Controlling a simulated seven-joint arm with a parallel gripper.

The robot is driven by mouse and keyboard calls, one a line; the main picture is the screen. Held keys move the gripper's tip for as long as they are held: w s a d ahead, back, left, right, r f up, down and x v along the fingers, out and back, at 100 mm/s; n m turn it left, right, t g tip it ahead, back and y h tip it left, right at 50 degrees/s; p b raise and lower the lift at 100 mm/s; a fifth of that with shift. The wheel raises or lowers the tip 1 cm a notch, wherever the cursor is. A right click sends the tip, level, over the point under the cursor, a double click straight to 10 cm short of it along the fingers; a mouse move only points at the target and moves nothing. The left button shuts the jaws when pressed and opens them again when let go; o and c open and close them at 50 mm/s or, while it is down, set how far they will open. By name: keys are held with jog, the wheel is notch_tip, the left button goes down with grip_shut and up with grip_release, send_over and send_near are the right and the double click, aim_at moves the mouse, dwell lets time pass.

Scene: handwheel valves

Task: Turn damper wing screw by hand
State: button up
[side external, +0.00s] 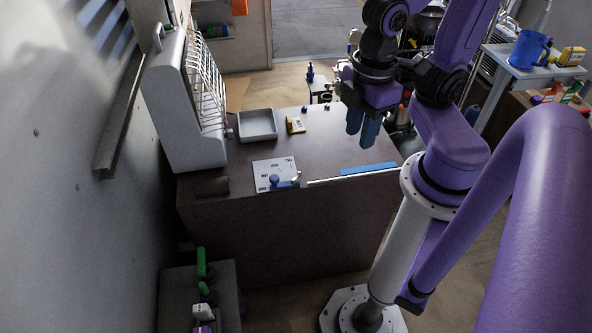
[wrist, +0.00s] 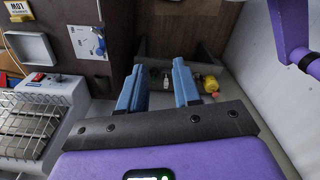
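A white plate with printed labels (side external: 263,167) lies on the brown cabinet near its front edge, and shows at the upper left in the wrist view (wrist: 82,44). A small blue knob, which looks like the damper wing screw (side external: 275,180), sits on the plate's front part; it also shows in the wrist view (wrist: 98,31). A small metal part (side external: 295,179) is beside it. My gripper (side external: 363,142) is above the cabinet's right part, to the right of the plate and apart from it. In the wrist view its blue fingers (wrist: 157,70) stand apart with nothing between them.
A grey tray (side external: 258,125) and a yellow item (side external: 295,125) stand behind the plate. A grey unit with a wire rack (side external: 180,105) stands at the left. A blue strip (side external: 369,169) lies along the front edge. The cabinet top between tray and gripper is mostly clear.

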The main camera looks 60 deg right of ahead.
jog(key=w+a+f+m, duration=0.1)
jog(key=w+f+m, duration=0.4)
jog(key=w+m, duration=0.25)
jog(key=m, duration=2)
send_over(296, 175)
notch_tip(296, 175, down, 18)
jog(key=shift+f, duration=4)
